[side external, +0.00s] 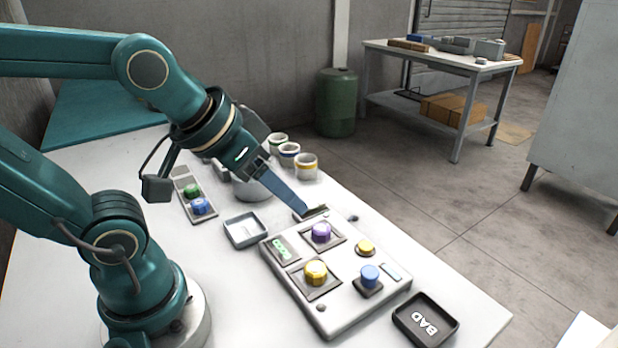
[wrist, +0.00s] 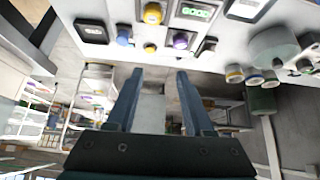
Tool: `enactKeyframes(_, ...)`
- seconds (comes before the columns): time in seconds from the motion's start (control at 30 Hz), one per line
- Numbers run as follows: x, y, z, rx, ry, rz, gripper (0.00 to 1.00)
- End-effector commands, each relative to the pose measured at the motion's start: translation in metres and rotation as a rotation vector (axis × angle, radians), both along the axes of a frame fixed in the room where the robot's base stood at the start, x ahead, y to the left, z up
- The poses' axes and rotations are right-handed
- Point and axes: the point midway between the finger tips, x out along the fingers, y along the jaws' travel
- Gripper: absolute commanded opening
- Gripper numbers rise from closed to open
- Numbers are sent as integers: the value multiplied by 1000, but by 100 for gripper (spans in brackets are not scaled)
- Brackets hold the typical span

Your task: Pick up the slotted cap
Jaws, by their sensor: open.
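Several coloured caps stand on a raised white panel (side external: 335,318): a large yellow cap (side external: 316,272), a purple cap (side external: 321,232), a small yellow cap (side external: 366,246) and a blue cap (side external: 370,276). I cannot make out a slot on any, so I cannot tell which is the slotted cap. In the wrist view the large yellow cap (wrist: 152,13), blue cap (wrist: 124,35) and purple cap (wrist: 180,40) lie along the top. My gripper (wrist: 160,72) is open and empty. In the side view its fingertips (side external: 303,210) are by the panel's far edge, near the purple cap.
A black tray marked BAD (side external: 425,320) is at the panel's right. A grey tray (side external: 246,230) is at its left. A strip with green and blue caps (side external: 195,198), a grey pot (side external: 252,188) and banded cups (side external: 306,166) stand farther back.

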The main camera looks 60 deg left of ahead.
Motion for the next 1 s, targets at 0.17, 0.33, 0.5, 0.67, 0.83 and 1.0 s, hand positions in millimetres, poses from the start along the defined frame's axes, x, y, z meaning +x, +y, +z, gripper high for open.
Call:
enactKeyframes(0.17,42,13,-12,-4,9,64,52)
enactKeyframes(0.33,75,28,-40,-9,59,121,52)
enactKeyframes(0.5,87,41,-73,-16,135,161,52)
enactKeyframes(0.67,84,46,-94,-20,205,179,52)
enactKeyframes(0.83,84,48,-104,-21,224,186,52)
enactKeyframes(1.0,90,50,-120,-22,226,185,52)
